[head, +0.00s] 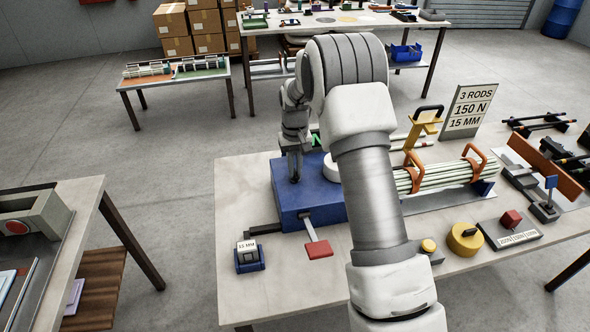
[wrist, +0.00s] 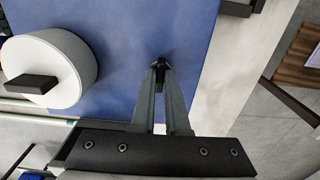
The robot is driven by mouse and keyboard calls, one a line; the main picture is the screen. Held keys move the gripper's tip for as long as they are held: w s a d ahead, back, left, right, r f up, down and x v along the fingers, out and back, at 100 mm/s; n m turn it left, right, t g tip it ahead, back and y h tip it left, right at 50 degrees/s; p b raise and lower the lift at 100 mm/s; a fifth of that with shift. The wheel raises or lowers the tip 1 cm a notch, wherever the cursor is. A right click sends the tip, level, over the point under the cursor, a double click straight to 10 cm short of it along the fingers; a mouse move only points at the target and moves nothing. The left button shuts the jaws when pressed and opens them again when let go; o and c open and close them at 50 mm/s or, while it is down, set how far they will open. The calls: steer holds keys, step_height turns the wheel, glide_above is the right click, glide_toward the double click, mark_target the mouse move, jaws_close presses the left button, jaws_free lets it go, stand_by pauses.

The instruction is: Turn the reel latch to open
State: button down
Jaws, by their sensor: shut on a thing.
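The blue box (head: 308,205) stands at the left end of the table, and its flat blue face fills much of the wrist view (wrist: 120,25). My gripper (head: 294,178) reaches down to the box top. In the wrist view my gripper (wrist: 160,68) has its fingertips together on a small dark piece (wrist: 161,62), which looks like the reel latch; the fingers hide most of it. A white round drum (wrist: 65,65) with a dark bar on it sits beside the fingers, apart from them. My arm partly hides this drum (head: 331,167) in the head view.
A red-ended lever (head: 319,249) sticks out at the box's front. A small blue holder (head: 249,257) marked 15 MM stands at the front left. A rod bundle (head: 445,175) with orange handles lies to the right. A sign (head: 470,110) stands behind it.

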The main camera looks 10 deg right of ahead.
mark_target(295, 173)
stand_by(0.5)
steer(key=c, duration=0.9)
jaws_free()
step_height(295, 173, up, 18)
steer(key=shift+f+p, duration=0.25)
steer(key=shift+p, duration=0.1)
